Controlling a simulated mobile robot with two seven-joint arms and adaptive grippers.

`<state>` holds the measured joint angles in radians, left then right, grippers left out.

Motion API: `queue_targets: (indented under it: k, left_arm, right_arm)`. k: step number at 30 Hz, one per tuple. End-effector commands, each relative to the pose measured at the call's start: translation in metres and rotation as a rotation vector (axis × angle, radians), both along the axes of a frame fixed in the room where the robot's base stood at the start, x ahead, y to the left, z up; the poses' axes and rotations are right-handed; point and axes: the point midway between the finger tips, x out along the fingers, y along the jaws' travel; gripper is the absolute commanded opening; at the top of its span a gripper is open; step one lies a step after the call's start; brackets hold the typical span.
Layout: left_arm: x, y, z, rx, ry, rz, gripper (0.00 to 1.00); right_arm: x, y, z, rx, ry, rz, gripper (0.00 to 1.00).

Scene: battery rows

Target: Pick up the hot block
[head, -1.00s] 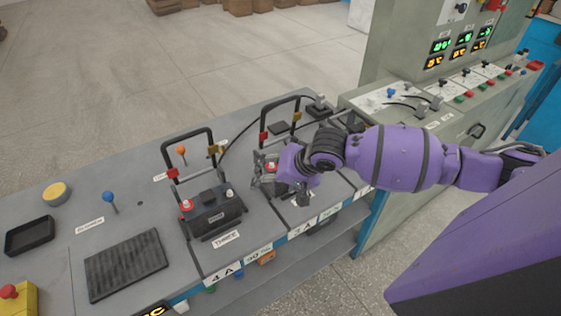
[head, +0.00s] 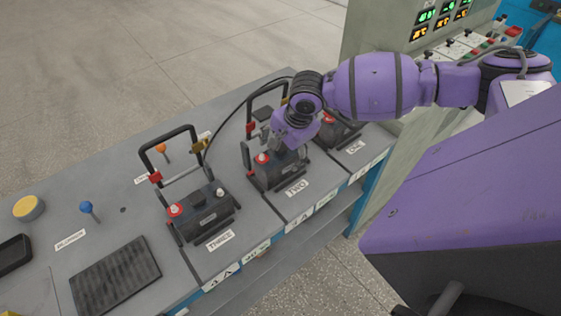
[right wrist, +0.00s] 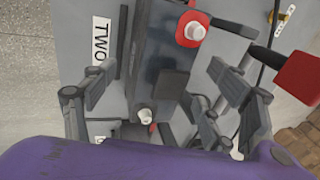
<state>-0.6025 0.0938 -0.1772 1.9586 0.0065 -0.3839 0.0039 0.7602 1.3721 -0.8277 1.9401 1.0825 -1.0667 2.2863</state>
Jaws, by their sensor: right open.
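Several dark battery blocks sit in a row on the grey bench; nothing visible marks one as hot. Block TWO (head: 283,173) stands in the middle with a red-collared terminal, and also fills the middle of the right wrist view (right wrist: 160,45). Block THREE (head: 203,212) is nearer, at left; block ONE (head: 340,132) is farther, partly behind my right arm. My right gripper (head: 277,147) is over block TWO. In the right wrist view its open fingers (right wrist: 165,88) lie on either side of the block, with nothing held; contact cannot be told. My left gripper is out of view.
Black upright frames with red clamps stand behind block THREE (head: 168,150) and block TWO. A black cable runs over the bench. A ribbed black mat (head: 115,278), a blue knob (head: 87,208) and a yellow button (head: 28,208) are at left. A control panel (head: 385,35) stands behind.

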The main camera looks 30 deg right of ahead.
Motion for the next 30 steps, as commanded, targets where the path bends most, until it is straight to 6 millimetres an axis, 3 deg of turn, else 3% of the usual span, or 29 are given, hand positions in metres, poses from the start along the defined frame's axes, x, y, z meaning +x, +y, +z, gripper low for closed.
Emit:
queue_targets:
  k: [3, 10, 27, 30]
  left_arm:
    - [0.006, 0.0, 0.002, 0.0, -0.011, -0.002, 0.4]
    - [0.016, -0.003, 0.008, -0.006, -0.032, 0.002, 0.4]
    - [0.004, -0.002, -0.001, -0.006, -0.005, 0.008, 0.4]
    - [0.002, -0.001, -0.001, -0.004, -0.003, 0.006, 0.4]
  right_arm:
    - [0.003, 0.001, -0.01, 0.001, 0.0, 0.001, 0.78]
    - [0.003, 0.001, -0.01, 0.0, -0.001, 0.002, 0.78]
    - [0.002, 0.001, -0.011, -0.001, 0.001, 0.003, 0.03]
    - [0.005, 0.001, -0.008, 0.0, -0.007, 0.004, 0.0]
